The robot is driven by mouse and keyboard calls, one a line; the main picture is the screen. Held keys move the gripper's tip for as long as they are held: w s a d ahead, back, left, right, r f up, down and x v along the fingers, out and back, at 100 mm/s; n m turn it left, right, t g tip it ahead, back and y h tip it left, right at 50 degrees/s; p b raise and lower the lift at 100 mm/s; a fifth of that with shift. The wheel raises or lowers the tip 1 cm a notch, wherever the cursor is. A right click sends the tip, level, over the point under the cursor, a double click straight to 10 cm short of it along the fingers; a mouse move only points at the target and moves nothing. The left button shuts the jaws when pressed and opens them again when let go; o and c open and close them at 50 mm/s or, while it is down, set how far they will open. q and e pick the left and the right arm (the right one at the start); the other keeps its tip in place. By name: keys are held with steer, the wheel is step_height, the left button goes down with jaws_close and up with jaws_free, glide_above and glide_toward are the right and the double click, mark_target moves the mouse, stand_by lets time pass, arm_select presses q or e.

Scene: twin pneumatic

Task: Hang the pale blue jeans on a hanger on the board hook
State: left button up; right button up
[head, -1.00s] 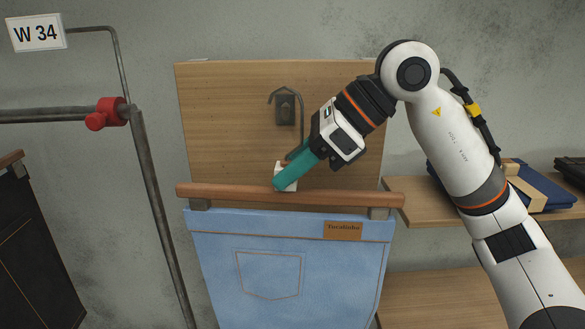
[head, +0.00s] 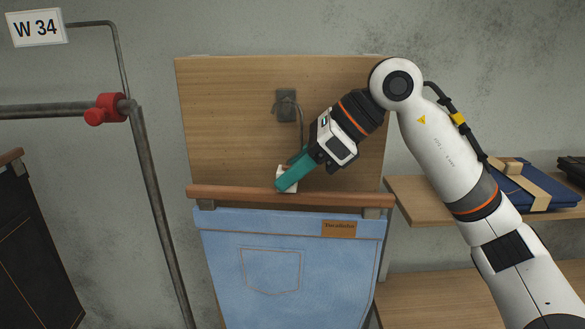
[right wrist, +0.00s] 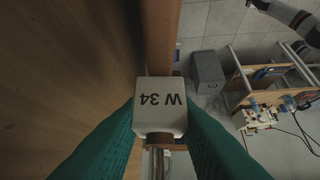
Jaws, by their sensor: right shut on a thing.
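The pale blue jeans (head: 340,265) hang by the waistband from a brown wooden hanger (head: 235,192), level in front of the wooden board. My right gripper (head: 284,180), with teal fingers, is shut on the white "W 34" block at the hanger's middle; this block (right wrist: 161,105) sits between both fingers in the right wrist view. The hanger's wire hook (head: 302,120) rises behind the fingers and curls over the dark board hook (head: 286,112). I cannot tell whether the two touch. My left gripper is not in the head view.
The board (head: 225,120) stands behind the hanger. At left is a metal rail (head: 50,111) with a red clamp (head: 105,108), a "W 34" sign (head: 37,29) and dark trousers (head: 35,255). Shelves (head: 420,205) with folded blue clothes (head: 515,187) stand at right.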

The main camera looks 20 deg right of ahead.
stand_by(0.4)
steer(key=o, duration=1.1)
steer(key=shift+s, duration=0.1)
steer(key=shift+f, duration=0.2)
steer(key=shift+r, duration=0.1)
steer(key=shift+d+r+b, duration=0.25)
steer(key=shift+d+b, duration=0.05)
steer(key=b+v, duration=0.2)
steer(key=v, duration=0.9)
steer(key=shift+s+r, duration=0.15)
